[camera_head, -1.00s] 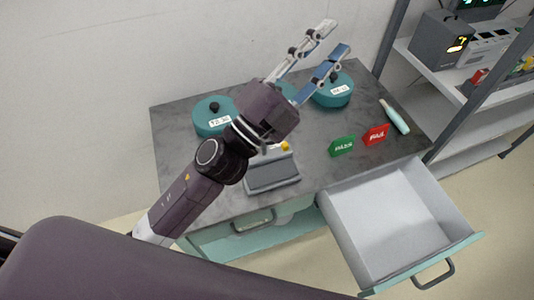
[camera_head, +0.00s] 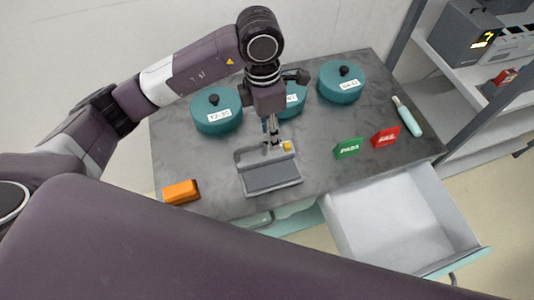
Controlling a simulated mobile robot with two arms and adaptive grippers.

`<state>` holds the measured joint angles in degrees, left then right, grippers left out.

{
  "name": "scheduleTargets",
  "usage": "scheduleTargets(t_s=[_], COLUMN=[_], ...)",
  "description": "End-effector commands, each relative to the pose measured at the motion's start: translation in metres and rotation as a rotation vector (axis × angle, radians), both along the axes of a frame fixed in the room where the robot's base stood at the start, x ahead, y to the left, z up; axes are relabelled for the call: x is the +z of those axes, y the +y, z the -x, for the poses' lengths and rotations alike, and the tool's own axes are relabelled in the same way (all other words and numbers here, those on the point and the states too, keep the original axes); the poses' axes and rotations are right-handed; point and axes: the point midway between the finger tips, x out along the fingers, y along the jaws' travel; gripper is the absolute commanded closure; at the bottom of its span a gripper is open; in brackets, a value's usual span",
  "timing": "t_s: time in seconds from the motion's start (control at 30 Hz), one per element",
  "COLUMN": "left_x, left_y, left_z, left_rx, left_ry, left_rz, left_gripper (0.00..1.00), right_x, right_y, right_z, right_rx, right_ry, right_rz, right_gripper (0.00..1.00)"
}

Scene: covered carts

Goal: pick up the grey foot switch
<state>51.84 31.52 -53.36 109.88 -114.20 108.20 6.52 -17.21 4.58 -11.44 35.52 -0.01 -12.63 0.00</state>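The grey foot switch (camera_head: 272,178) lies on the dark grey cart top, near its front edge, with a small yellow part at its far right corner. My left gripper (camera_head: 271,142) points down over the far end of the foot switch, and its fingers overlap that end in the picture. The fingers are seen nearly edge-on, so I cannot tell how far apart they are or whether they touch the foot switch. My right gripper is out of view.
Teal lidded round containers (camera_head: 216,112) (camera_head: 342,82) stand at the back; another is partly hidden behind my gripper. An orange block (camera_head: 181,192) lies front left. Green (camera_head: 348,148) and red (camera_head: 385,137) signs and a pale bottle (camera_head: 407,117) are right. A drawer (camera_head: 400,215) is open.

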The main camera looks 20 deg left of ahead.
Motion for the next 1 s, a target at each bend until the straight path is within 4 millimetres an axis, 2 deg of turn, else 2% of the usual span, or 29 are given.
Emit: scheduleTargets(t_s=[0.07, 0.17, 0.47, 0.57, 0.7, 1.0], left_x=[0.002, -0.002, -0.034, -0.049, -0.069, -0.075], left_y=[0.016, 0.024, 0.022, 0.020, 0.021, 0.020], left_z=[-0.005, -0.007, -0.006, -0.006, -0.007, -0.008], left_rx=[0.013, 0.020, 0.019, 0.020, 0.019, 0.017], left_ry=[-0.011, -0.013, -0.007, -0.006, -0.009, -0.013], left_rz=[-0.060, -0.088, -0.087, -0.085, -0.086, -0.084], left_gripper=[0.69, 0.69, 0.69, 0.69, 0.69, 0.69], right_x=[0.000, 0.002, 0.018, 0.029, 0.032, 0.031], right_y=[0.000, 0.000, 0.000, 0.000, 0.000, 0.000], right_z=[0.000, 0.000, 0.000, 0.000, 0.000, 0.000], right_rx=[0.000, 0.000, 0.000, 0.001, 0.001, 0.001], right_ry=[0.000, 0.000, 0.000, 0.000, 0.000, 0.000], right_rz=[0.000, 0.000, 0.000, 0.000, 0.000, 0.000], right_gripper=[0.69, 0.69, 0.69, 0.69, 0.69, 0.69])
